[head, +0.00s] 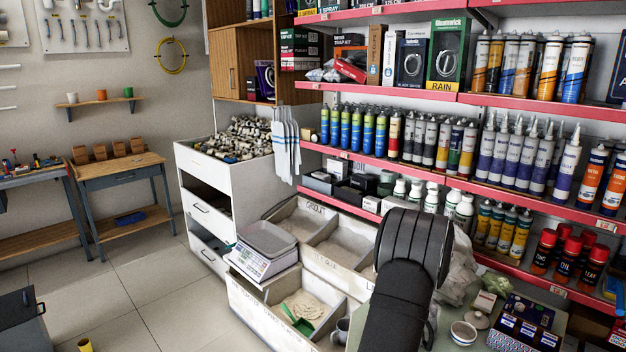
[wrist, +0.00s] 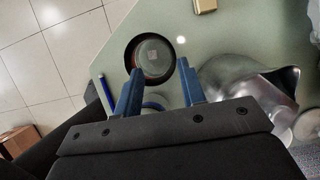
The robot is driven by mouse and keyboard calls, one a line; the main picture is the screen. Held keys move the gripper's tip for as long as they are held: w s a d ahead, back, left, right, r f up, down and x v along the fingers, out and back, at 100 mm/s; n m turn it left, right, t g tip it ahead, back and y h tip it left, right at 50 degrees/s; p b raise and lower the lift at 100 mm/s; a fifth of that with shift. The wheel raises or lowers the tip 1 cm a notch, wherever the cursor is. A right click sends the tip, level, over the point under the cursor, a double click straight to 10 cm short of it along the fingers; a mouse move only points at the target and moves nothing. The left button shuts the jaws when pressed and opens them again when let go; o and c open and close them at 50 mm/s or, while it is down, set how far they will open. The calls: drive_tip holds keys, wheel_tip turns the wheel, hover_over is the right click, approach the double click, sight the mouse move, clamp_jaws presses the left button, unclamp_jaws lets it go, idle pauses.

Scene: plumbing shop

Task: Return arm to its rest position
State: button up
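My gripper (wrist: 160,68) shows in the wrist view with its two blue fingers spread apart. Nothing is clamped between them. It points down at a pale green tabletop (wrist: 222,40). A round, dark-rimmed thing with a greenish middle (wrist: 152,55) lies just beyond the fingertips, partly behind the left finger. In the head view my black arm rises in front of the bins at lower right; the gripper itself is not seen there.
A shiny bowl-like metal thing (wrist: 262,80) stands right of the fingers. A white scale (head: 262,252) sits on the bins left of my arm. Red-edged shelves (head: 470,186) full of tubes and bottles stand behind. Open tiled floor (head: 150,285) lies at left.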

drive_tip(key=shift+d+r, duration=0.1)
drive_tip(key=shift+r, duration=1.2)
